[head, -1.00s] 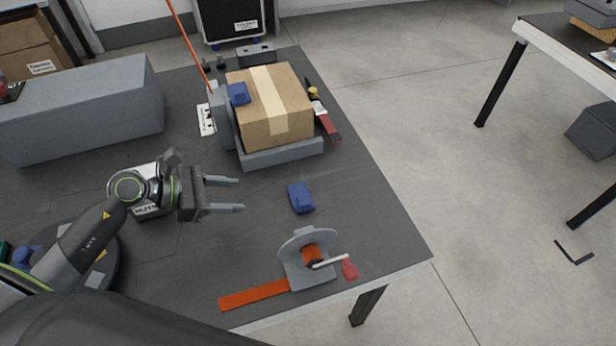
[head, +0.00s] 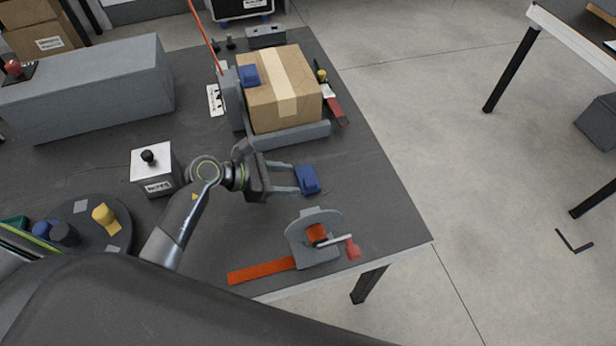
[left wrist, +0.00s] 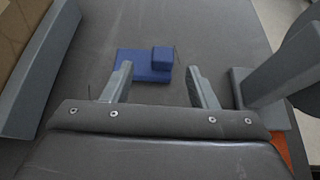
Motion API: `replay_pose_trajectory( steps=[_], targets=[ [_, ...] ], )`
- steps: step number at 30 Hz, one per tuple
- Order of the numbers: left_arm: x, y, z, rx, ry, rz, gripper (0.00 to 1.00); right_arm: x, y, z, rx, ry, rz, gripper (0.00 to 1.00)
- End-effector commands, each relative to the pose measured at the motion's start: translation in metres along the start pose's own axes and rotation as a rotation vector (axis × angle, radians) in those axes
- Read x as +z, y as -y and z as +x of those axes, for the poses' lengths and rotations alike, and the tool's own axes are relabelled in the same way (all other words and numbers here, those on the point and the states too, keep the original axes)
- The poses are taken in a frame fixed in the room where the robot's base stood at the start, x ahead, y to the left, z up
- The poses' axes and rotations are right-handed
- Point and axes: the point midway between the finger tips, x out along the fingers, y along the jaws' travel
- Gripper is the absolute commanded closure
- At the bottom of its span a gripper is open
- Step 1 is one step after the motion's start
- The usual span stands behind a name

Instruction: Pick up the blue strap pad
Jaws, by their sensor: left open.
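A blue strap pad (head: 308,180) lies flat on the dark table, to the right of my left gripper. My left gripper (head: 295,178) is open and low, its two fingers reaching toward the pad's near side. In the left wrist view the pad (left wrist: 145,68), with a raised block on one end, shows at and beyond the fingertips (left wrist: 160,68). It sits left of centre there, and the left finger covers part of it. I cannot tell whether they touch. A second blue pad (head: 249,75) rests on the cardboard box. My right gripper is not seen.
The cardboard box (head: 300,98) stands in a grey corner bracket (head: 292,136) behind the pad. A grey reel with orange strap (head: 314,240) stands in front. A white box with a black knob (head: 155,168) is at the left. The table is clear to the pad's right.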

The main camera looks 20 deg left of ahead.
Motion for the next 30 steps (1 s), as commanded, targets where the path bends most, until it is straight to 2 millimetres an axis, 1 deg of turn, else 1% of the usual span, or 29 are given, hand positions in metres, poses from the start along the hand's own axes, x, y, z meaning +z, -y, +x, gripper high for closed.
replay_pose_trajectory(
  steps=[5, 10, 15, 18, 24, 26, 30],
  targets=[
    [0.001, 0.001, 0.009, -0.001, 0.001, -0.002, 0.47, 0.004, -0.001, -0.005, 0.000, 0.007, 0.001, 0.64],
    [0.003, 0.004, 0.032, -0.002, 0.002, -0.004, 0.47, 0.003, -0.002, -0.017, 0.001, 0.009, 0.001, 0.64],
    [0.000, 0.004, 0.050, -0.001, 0.000, -0.002, 0.47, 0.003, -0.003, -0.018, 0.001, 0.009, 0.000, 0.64],
    [0.000, 0.004, 0.055, 0.000, -0.001, 0.000, 0.47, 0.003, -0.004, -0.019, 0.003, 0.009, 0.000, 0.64],
    [-0.001, 0.004, 0.055, 0.000, -0.001, 0.001, 0.47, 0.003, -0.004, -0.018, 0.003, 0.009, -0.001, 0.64],
    [-0.001, 0.004, 0.055, 0.000, -0.001, 0.001, 0.54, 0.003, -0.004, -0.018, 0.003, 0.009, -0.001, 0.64],
    [-0.001, 0.004, 0.055, 0.000, -0.001, 0.000, 0.72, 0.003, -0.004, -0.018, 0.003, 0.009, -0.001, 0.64]
  ],
)
